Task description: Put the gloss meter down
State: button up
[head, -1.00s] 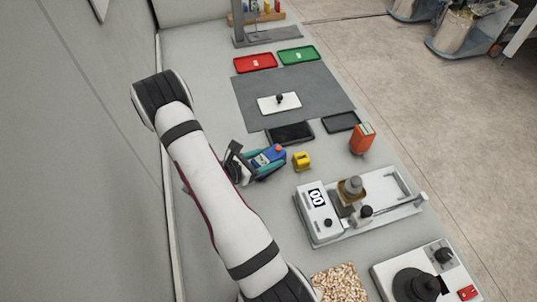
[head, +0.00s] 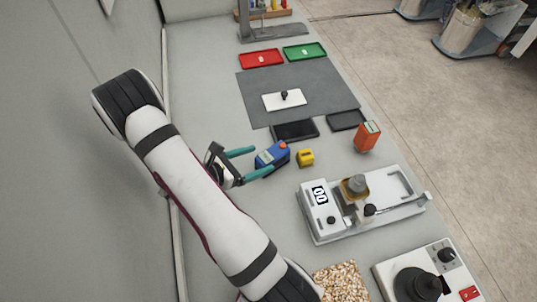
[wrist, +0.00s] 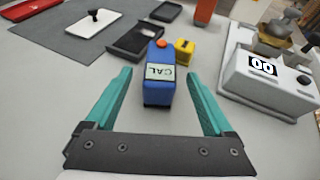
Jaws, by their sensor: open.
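The gloss meter appears to be the blue block (head: 272,156) with an orange-red button and a pale label, standing on the grey bench. In the wrist view, the blue block (wrist: 159,78) shows the label "CAL" and stands beyond and between my fingertips. My gripper (head: 248,162) is open, with its teal fingers pointing at the block. In the wrist view my gripper (wrist: 158,80) has a wide gap on both sides of the block and holds nothing.
A small yellow block (head: 305,157) stands just right of the blue block. Black trays (head: 295,131) lie behind it, near a grey mat (head: 315,82) with a white plate. An orange container (head: 367,137) and a white coater machine (head: 322,226) stand to the right.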

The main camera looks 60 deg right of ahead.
aim_at(274, 159)
jog(key=shift+o, duration=0.4)
jog(key=shift+w+a+r, duration=0.2)
jog(key=shift+a+r, duration=0.05)
jog(key=shift+a, duration=0.25)
jog(key=shift+f, duration=0.1)
jog(key=f, duration=0.1)
jog(key=s, duration=0.1)
jog(key=f, duration=0.1)
jog(key=shift+s+d+f, duration=0.15)
jog(key=shift+d+f, duration=0.15)
jog(key=x, duration=0.7)
jog(key=shift+w+d+f, duration=0.15)
jog(key=shift+w+f, duration=0.05)
jog(key=shift+w, duration=0.2)
grip_shut()
